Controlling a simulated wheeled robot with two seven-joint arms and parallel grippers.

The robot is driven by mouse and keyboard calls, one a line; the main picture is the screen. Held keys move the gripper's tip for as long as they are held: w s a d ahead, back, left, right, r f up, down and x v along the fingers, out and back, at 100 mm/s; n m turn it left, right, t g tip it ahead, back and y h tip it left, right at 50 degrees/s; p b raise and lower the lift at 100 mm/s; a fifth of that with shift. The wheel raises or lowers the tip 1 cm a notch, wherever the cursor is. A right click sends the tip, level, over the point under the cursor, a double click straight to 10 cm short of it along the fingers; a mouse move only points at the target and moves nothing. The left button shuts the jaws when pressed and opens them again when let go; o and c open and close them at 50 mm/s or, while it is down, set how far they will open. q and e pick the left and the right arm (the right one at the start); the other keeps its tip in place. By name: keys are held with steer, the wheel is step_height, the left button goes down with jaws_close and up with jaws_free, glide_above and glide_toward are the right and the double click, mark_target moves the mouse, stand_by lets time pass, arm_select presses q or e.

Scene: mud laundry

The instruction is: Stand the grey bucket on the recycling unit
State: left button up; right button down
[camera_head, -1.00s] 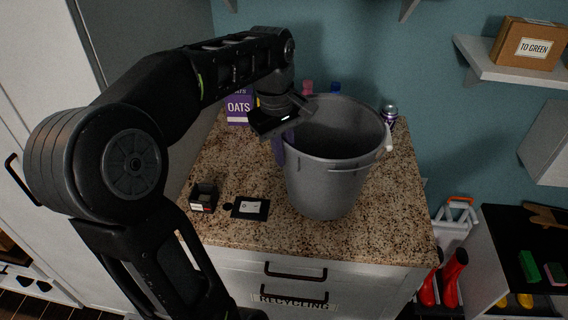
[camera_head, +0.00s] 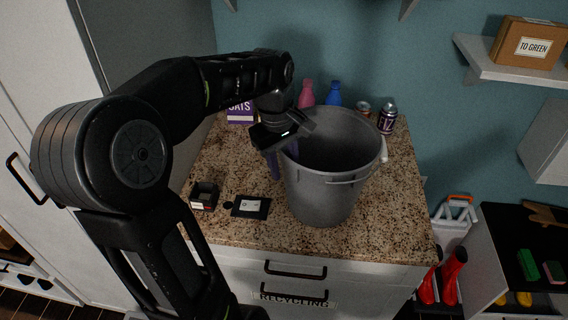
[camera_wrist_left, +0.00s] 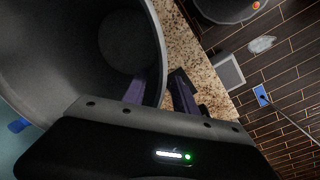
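The grey bucket (camera_head: 326,190) stands upright on the speckled top of the recycling unit (camera_head: 240,229), near its front middle. My left gripper (camera_head: 281,160) is at the bucket's left rim, pointing down. One purple finger shows outside the wall; the other is hidden in the head view. In the left wrist view the fingers (camera_wrist_left: 160,95) straddle the bucket's rim (camera_wrist_left: 161,50), one inside and one outside. A gap shows between the outer finger and the wall, so the gripper looks open. My right gripper is not in view.
Behind the bucket stand a pink bottle (camera_head: 307,94), a blue bottle (camera_head: 334,94), a can (camera_head: 387,119) and an oats box (camera_head: 240,113). A small dark box (camera_head: 204,196) and a black card (camera_head: 251,206) lie left of the bucket. The top's right front is clear.

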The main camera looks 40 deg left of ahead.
arm_select(q)
steer(key=shift+r, duration=0.15)
steer(key=r, duration=0.5)
steer(key=s+r+b, duration=0.1)
steer(key=r, duration=0.1)
steer(key=shift+r, duration=0.25)
stand_by(0.5)
